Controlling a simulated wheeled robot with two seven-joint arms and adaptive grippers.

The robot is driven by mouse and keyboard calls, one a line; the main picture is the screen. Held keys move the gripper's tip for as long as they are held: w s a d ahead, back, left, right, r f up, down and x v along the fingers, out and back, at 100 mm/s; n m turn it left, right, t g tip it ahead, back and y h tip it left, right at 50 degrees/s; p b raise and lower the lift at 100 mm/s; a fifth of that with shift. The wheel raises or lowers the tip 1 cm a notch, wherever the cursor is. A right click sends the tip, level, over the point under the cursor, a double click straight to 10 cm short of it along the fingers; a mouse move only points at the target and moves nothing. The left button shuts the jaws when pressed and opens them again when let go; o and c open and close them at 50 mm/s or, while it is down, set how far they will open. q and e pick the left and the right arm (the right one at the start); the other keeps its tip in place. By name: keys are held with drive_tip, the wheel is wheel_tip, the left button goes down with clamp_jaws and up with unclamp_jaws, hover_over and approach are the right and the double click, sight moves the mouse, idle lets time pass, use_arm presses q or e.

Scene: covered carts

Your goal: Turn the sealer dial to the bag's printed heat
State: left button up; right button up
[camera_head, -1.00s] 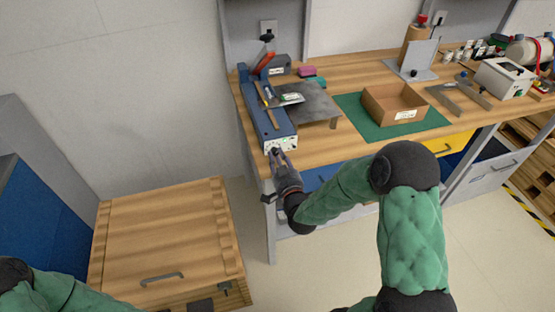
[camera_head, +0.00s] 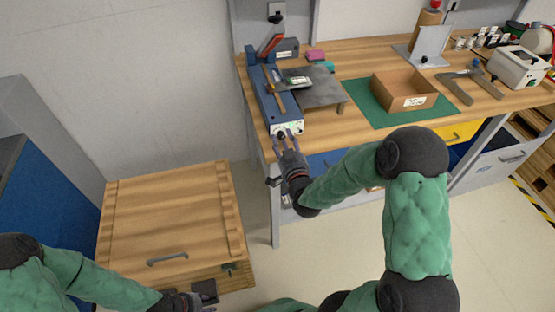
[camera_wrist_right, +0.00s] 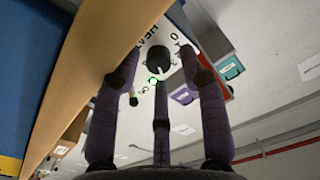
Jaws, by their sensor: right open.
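The sealer (camera_head: 270,106) is a long blue machine with a raised red-handled lever, at the left end of the bench. Its dial (camera_wrist_right: 158,58) is a black round knob with a white mark, on a white front panel with printed figures, small in the head view. A lit green light (camera_wrist_right: 152,81) is beside it. My right gripper (camera_head: 288,138) is open in front of this panel; its fingers spread around the dial in the wrist view, and contact cannot be told. A dark bag with a pale label (camera_head: 298,81) lies by the sealer; its print is unreadable. My left gripper (camera_head: 190,301) is low at the bottom edge.
A metal plate stand (camera_head: 322,92) adjoins the sealer. A cardboard box (camera_head: 405,103) sits on a green mat (camera_head: 362,112). Pink and teal blocks (camera_head: 316,54) lie behind. A wooden crate (camera_head: 165,215) stands on the floor at left.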

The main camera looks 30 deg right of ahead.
drive_tip(key=shift+a+f, duration=0.1)
drive_tip(key=shift+f, duration=0.1)
drive_tip(key=shift+r+n+p, duration=0.1)
drive_tip(key=shift+n+p, duration=0.75)
drive_tip(key=shift+n, duration=0.35)
drive_tip(key=n+p, duration=0.2)
drive_tip(key=n, duration=0.1)
drive_tip(key=shift+n, duration=0.4)
drive_tip(key=p+v, duration=0.1)
drive_tip(key=v, duration=1)
drive_tip(key=s+a+f+m+g+y, duration=0.1)
drive_tip(key=a+f+g+y, duration=0.2)
drive_tip(key=f, duration=0.8)
drive_tip(key=s+a+f+g+y, duration=0.2)
drive_tip(key=a+f+g+y, duration=0.1)
drive_tip(key=a+f+g, duration=0.5)
drive_tip(key=shift+s+a+f+m+y, duration=0.2)
drive_tip(key=shift+a+f+m+y, duration=0.2)
drive_tip(key=shift+a+f, duration=1.05)
drive_tip(key=shift+d+f, duration=0.4)
